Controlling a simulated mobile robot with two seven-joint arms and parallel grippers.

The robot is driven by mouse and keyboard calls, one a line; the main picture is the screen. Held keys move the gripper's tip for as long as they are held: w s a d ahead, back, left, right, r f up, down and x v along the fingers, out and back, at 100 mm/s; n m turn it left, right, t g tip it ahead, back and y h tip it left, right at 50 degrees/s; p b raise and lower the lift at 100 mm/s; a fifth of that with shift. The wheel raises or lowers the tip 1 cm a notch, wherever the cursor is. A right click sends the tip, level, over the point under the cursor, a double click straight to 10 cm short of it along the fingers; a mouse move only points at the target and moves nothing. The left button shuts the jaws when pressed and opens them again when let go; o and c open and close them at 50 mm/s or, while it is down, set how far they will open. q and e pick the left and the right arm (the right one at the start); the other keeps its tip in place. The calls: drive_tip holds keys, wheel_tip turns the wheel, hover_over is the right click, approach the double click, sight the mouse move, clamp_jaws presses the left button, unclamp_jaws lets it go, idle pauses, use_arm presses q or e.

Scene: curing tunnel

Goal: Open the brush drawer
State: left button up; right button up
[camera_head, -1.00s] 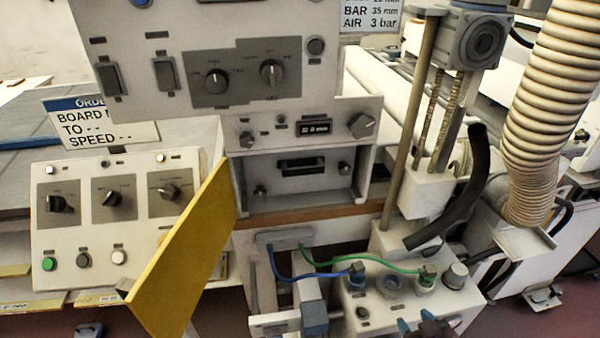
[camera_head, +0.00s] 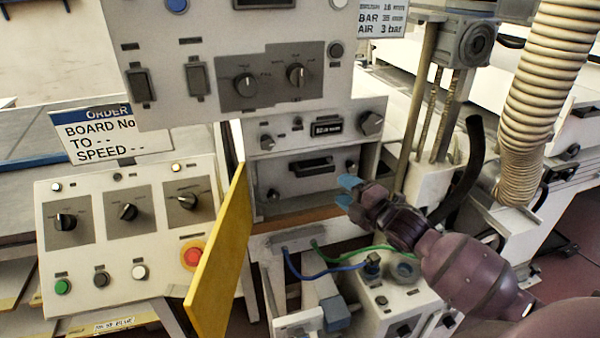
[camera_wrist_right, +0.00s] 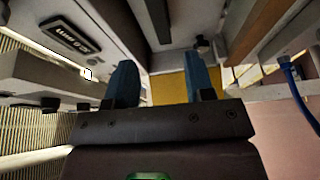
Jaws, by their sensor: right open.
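A grey drawer front (camera_head: 318,174) with a dark recessed handle and a knob at each side sits in a bay of the white cabinet. It looks like the brush drawer, and it appears shut. A yellow door (camera_head: 222,250) stands swung open at the bay's left. My right gripper (camera_head: 348,190) is open and empty, its blue fingertips just in front of the drawer's lower right, apparently apart from it. In the right wrist view, the blue fingers (camera_wrist_right: 162,82) are spread with nothing between them, and the yellow door (camera_wrist_right: 170,90) shows beyond. My left gripper is out of view.
Above the bay is a panel with a display (camera_head: 326,128) and knobs. A button panel (camera_head: 130,235) with a red stop button (camera_head: 193,254) is at left. Below are blue and green hoses (camera_head: 365,252); at right, a black hose (camera_head: 466,175) and ribbed duct (camera_head: 545,90).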

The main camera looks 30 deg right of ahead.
sight(317, 172)
drive_tip(key=w, duration=0.3)
drive_tip(key=w+a, duration=0.1)
drive_tip(key=w, duration=0.3)
drive_tip(key=w+p, duration=0.1)
drive_tip(key=w, duration=0.2)
drive_tip(key=shift+w+a, duration=0.3)
drive_tip(key=shift+c, duration=0.3)
clamp_jaws()
